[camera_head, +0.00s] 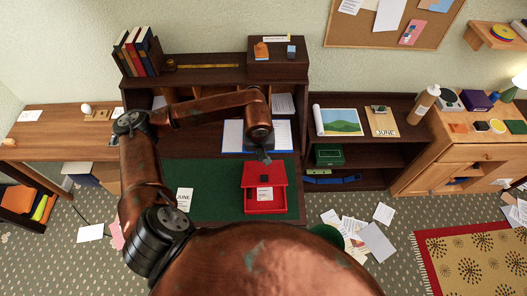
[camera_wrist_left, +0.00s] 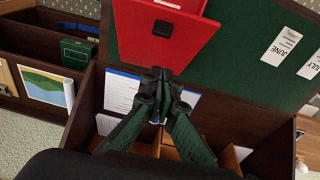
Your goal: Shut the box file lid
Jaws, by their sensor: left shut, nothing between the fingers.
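The red box file (camera_head: 250,205) sits on the green desk top. Its red lid (camera_head: 276,176) stands raised at an angle, and part of the inside with a white label shows in front of it. The lid carries a small dark square and also shows in the left wrist view (camera_wrist_left: 190,38). My left gripper (camera_head: 265,159) is shut and empty, at the lid's far edge. In the left wrist view its closed fingertips (camera_wrist_left: 160,73) overlap that edge; I cannot tell whether they touch it. My right gripper is not in view.
Blue-edged papers (camera_head: 233,136) lie behind the box file. A JUNE card (camera_head: 184,199) lies left of it on the green surface (camera_head: 219,190). The raised desk shelf (camera_head: 210,76) bears books and a dark box. A shelf unit (camera_head: 345,154) stands at right.

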